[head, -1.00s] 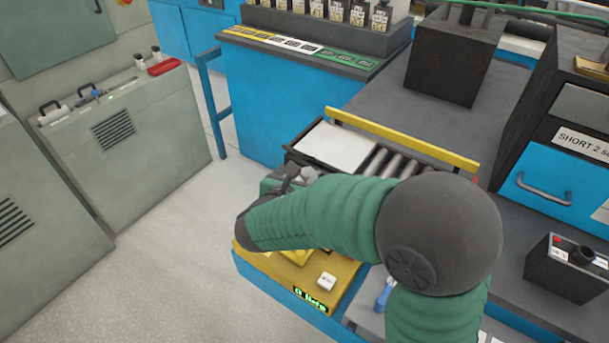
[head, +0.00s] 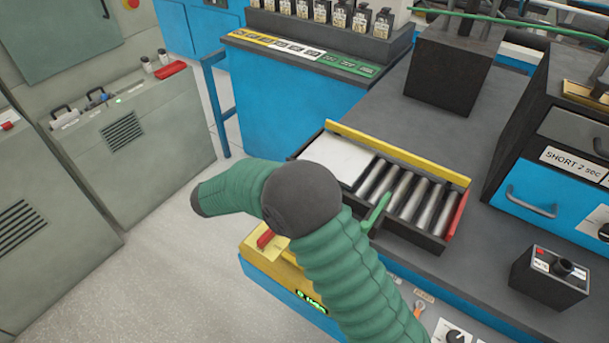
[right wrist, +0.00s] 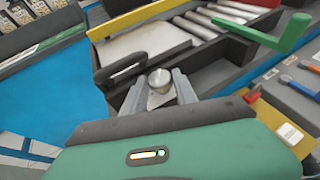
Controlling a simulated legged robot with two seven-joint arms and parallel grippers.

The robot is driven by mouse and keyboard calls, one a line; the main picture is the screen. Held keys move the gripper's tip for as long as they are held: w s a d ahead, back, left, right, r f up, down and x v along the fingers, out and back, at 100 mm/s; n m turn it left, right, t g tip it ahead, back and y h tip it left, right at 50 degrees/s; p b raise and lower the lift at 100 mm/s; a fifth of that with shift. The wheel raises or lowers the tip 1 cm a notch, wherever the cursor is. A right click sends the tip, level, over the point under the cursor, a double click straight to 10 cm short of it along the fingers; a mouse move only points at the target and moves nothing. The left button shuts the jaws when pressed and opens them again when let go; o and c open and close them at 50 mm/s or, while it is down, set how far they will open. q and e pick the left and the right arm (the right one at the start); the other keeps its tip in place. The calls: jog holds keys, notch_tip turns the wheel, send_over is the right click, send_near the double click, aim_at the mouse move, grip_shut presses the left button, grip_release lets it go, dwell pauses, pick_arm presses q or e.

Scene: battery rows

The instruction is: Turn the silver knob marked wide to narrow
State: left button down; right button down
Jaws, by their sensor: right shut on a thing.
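In the right wrist view, a round silver knob (right wrist: 159,80) stands on a small pale plate beside the roller tray. My right gripper (right wrist: 159,88) is shut on the knob, with one grey finger on each side of it. No wide or narrow marking can be read. In the head view, my green right arm covers the area of the knob, and neither the knob nor the right gripper shows. My left gripper is not in view.
The roller tray (head: 440,241) has a yellow back rail and a green handle (head: 377,213) at its front. A black handle (right wrist: 125,71) lies close left of the knob. A yellow box (head: 258,257) with a red switch stands below. Open floor (head: 150,270) lies left.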

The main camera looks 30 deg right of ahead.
jog(key=shift+w+m+g+y+p, duration=0.15)
jog(key=shift+w+m+g+p, duration=0.05)
jog(key=shift+m+g+p, duration=0.6)
jog(key=shift+w+m+g+y+p, duration=0.15)
jog(key=shift+m+g+p, duration=0.55)
jog(key=shift+g+p, duration=0.2)
jog(key=c, duration=1.3)
grip_release()
jog(key=shift+o, duration=1.4)
jog(key=shift+a, duration=0.15)
